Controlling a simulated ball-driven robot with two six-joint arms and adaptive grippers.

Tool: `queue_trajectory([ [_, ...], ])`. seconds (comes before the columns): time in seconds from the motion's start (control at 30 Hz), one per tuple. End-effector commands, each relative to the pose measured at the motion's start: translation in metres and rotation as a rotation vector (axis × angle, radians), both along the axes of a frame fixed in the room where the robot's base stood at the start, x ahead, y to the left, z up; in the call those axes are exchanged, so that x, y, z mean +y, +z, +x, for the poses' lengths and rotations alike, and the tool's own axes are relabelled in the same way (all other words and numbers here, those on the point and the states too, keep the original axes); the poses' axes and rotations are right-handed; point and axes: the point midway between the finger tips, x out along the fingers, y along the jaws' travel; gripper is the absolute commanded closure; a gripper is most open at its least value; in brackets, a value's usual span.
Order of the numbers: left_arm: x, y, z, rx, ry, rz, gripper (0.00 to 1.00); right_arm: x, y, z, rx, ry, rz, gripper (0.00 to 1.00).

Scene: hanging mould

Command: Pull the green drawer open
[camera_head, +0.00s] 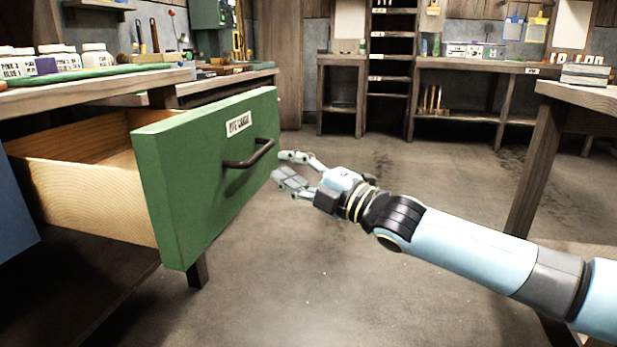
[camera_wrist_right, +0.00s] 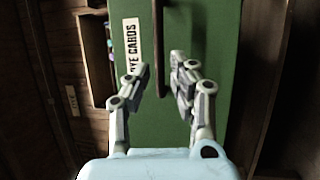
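The green drawer (camera_head: 195,185) stands pulled well out of the workbench at the left in the head view, its wooden side and inside showing. Its front also shows in the right wrist view (camera_wrist_right: 215,30). A dark bar handle (camera_head: 250,157) is on its front, beside a white label (camera_head: 239,124) that reads "DYE CARDS" in the wrist view. My right gripper (camera_head: 283,166) is open just off the right end of the handle and looks empty. In the wrist view the handle (camera_wrist_right: 158,60) lies ahead, between the lines of the two fingers. My left gripper is not in view.
The workbench top (camera_head: 100,90) above the drawer holds several white jars and a green mat. A blue panel (camera_head: 15,205) is at the left edge. A wooden table (camera_head: 535,150) stands at the right. The floor (camera_head: 400,170) between is clear.

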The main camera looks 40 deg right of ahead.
Motion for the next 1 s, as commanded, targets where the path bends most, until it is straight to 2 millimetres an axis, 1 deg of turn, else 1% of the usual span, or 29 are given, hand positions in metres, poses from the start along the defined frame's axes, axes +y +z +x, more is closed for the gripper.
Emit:
queue_trajectory([
  [0.03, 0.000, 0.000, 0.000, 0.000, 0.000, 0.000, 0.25, -0.002, -0.002, -0.007, 0.004, 0.002, -0.001, 0.77],
  [0.2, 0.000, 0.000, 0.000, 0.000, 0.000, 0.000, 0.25, -0.007, -0.006, -0.026, 0.003, 0.002, -0.002, 0.77],
  [0.4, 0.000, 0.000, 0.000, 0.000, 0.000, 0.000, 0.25, -0.011, -0.008, -0.039, 0.002, 0.000, -0.001, 0.77],
  [1.0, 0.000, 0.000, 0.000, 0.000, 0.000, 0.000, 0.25, -0.011, -0.008, -0.040, 0.001, -0.001, 0.000, 0.77],
])
